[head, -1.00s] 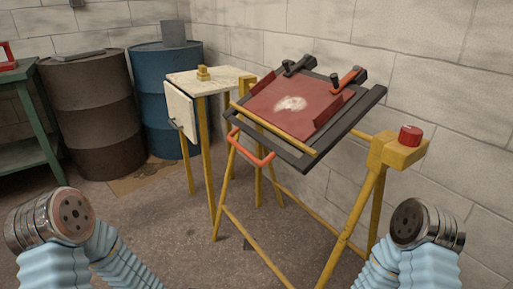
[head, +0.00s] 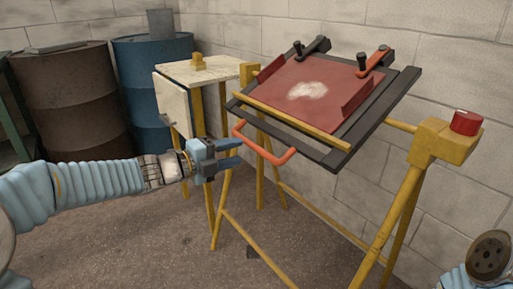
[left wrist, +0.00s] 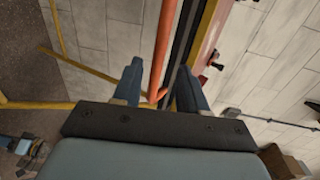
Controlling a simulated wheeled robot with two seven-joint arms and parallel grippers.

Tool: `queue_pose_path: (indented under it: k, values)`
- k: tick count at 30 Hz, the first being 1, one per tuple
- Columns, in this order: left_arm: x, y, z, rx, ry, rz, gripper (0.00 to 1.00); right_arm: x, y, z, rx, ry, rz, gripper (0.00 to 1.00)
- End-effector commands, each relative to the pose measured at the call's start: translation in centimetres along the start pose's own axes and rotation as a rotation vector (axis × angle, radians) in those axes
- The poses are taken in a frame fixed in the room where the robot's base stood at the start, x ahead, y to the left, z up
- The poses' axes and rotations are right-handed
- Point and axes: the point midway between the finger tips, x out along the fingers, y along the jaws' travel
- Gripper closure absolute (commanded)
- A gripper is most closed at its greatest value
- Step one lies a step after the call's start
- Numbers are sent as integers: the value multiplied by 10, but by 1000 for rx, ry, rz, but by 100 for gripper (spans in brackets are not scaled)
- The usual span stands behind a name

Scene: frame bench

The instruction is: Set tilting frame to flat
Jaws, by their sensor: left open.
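The tilting frame (head: 378,131) is a dark rectangular frame on a yellow stand, tilted with its near edge lower. A red panel (head: 340,92) with a pale patch lies in it. An orange-red handle (head: 268,156) sticks out from its near edge. My left gripper (head: 238,153) is open and empty, just left of the handle. In the left wrist view the handle (left wrist: 164,55) runs between the two fingers (left wrist: 160,85), and I cannot tell whether they touch it. Of my right arm only a rounded end shows at the lower right; its gripper is out of view.
A red round knob (head: 466,122) tops the stand's right yellow post. Black and orange clamps (head: 376,60) sit on the frame's far edge. A pale side table (head: 200,70) stands left, before blue (head: 150,95) and brown (head: 75,105) barrels. A block wall is behind.

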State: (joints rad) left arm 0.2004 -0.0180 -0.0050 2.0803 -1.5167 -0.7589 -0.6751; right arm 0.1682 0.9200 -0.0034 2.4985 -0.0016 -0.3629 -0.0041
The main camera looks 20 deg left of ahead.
Motion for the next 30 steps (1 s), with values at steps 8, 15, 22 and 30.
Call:
queue_pose_path:
  k: [8, 15, 22, 30]
  values:
    - [56, 1, 0, -2, 2, 0, 58, 3, 2, 0, 2, 1, 2, 57]
    - [73, 0, 0, -3, -1, -1, 58, 3, 3, -1, 2, 2, 2, 57]
    - [73, 0, 0, -3, -1, 0, 58, 3, 2, -1, 2, 2, 2, 57]
    - [73, 0, 0, -3, -1, 0, 98, 3, 2, -1, 2, 2, 2, 57]
